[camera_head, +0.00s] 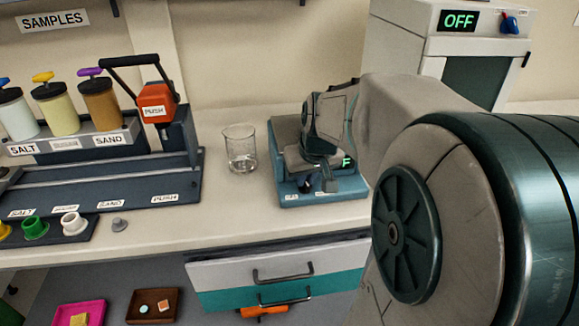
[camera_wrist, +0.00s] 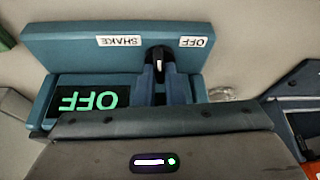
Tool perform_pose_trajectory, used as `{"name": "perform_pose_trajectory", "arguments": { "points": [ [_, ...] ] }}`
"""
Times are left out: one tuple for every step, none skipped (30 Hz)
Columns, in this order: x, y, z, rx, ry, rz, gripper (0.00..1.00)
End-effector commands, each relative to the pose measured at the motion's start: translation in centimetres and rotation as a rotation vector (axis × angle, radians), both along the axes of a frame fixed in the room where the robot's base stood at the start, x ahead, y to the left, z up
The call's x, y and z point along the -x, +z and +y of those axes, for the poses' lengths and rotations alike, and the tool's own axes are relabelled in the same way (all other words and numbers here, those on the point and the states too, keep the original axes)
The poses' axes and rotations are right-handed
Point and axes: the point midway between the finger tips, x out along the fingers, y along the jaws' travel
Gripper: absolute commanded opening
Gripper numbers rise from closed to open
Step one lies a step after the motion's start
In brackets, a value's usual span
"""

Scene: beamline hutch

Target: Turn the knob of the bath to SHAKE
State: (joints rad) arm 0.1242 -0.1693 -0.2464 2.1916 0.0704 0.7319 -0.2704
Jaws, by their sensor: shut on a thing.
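The bath (camera_head: 283,191) is a blue box on the bench, seen in the head view partly behind my gripper (camera_head: 316,186). The wrist view shows the bath (camera_wrist: 70,42) upside down, with a green OFF on its display (camera_wrist: 88,101). Its front carries a SHAKE label (camera_wrist: 118,41) and an OFF label (camera_wrist: 193,42). The black knob (camera_wrist: 157,53) with a white mark sits between my two fingers, near the OFF label. My gripper (camera_wrist: 159,80) is shut on the knob. The fingers hide part of the knob, and my wrist hides much of the bath's top in the head view.
A glass beaker (camera_head: 240,150) stands just left of the bath. A dark dispenser rack (camera_head: 100,185) with jars and an orange PUSH head (camera_head: 156,104) is farther left. A white cabinet (camera_head: 405,40) with an OFF display stands behind at right. Drawers (camera_head: 230,272) are below the bench edge.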

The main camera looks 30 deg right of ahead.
Motion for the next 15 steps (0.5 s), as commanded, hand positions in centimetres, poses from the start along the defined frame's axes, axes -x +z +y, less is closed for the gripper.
{"name": "perform_pose_trajectory", "arguments": {
  "points": [
    [-0.05, -0.24, -0.04, -0.001, 0.044, -0.003, 0.00],
    [-0.07, -0.25, -0.08, 0.000, 0.073, -0.004, 0.00],
    [-0.07, -0.27, -0.09, 0.000, 0.109, -0.003, 0.00],
    [-0.07, -0.29, -0.12, 0.000, 0.138, -0.004, 0.00],
    [-0.06, -0.31, -0.14, 0.000, 0.164, -0.003, 0.00],
    [-0.08, -0.30, -0.14, 0.001, 0.201, -0.003, 0.00],
    [-0.09, -0.30, -0.14, 0.001, 0.227, -0.004, 0.00],
    [-0.07, -0.32, -0.17, 0.001, 0.253, -0.003, 0.00],
    [-0.08, -0.31, -0.18, 0.001, 0.286, -0.003, 0.00],
    [-0.09, -0.29, -0.19, 0.001, 0.309, -0.003, 0.00],
    [-0.10, -0.28, -0.23, 0.002, 0.332, -0.003, 0.00],
    [-0.07, -0.29, -0.24, 0.001, 0.361, -0.002, 0.00],
    [-0.10, -0.27, -0.25, 0.002, 0.382, -0.002, 0.00],
    [-0.10, -0.25, -0.25, 0.001, 0.401, -0.003, 0.00],
    [-0.10, -0.23, -0.26, 0.002, 0.427, -0.001, 0.00]
  ]
}}
